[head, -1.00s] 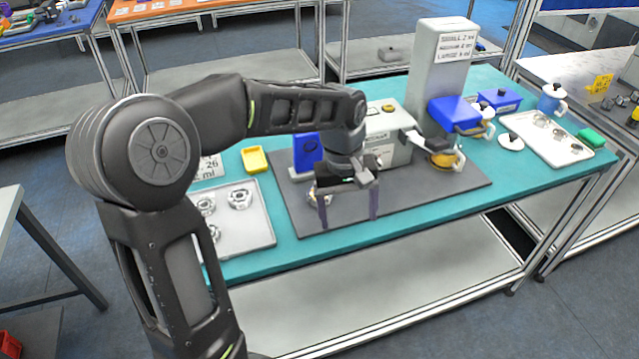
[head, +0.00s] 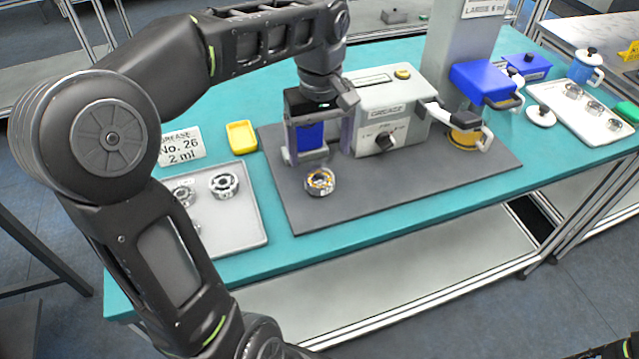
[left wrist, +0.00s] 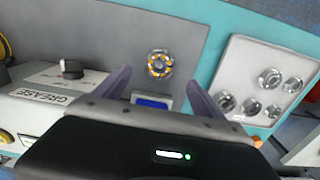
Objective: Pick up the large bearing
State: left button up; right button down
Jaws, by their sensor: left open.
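A bearing with orange-yellow grease or balls (head: 320,181) lies flat on the dark mat (head: 420,190), and it also shows in the left wrist view (left wrist: 159,64). Several plain metal bearings, one of them larger-looking (head: 225,185), lie on the grey tray (head: 235,237) at left. I cannot tell for certain which one is called the large bearing.
A yellow dish (head: 241,137) and a label card (head: 181,147) stand behind the tray. A white tray (head: 560,104) with small bearings is at far right. The mat's front right is clear.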

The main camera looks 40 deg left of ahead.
aim_at(320, 182)
pick_arm(q)
jog(key=shift+f, duration=1.25)
jog(key=shift+f, duration=0.1)
notch_tip(320, 182, down, 5)
jog(key=shift+p, duration=0.55)
jog(key=shift+c, duration=0.4)
jog(key=c, duration=1.7)
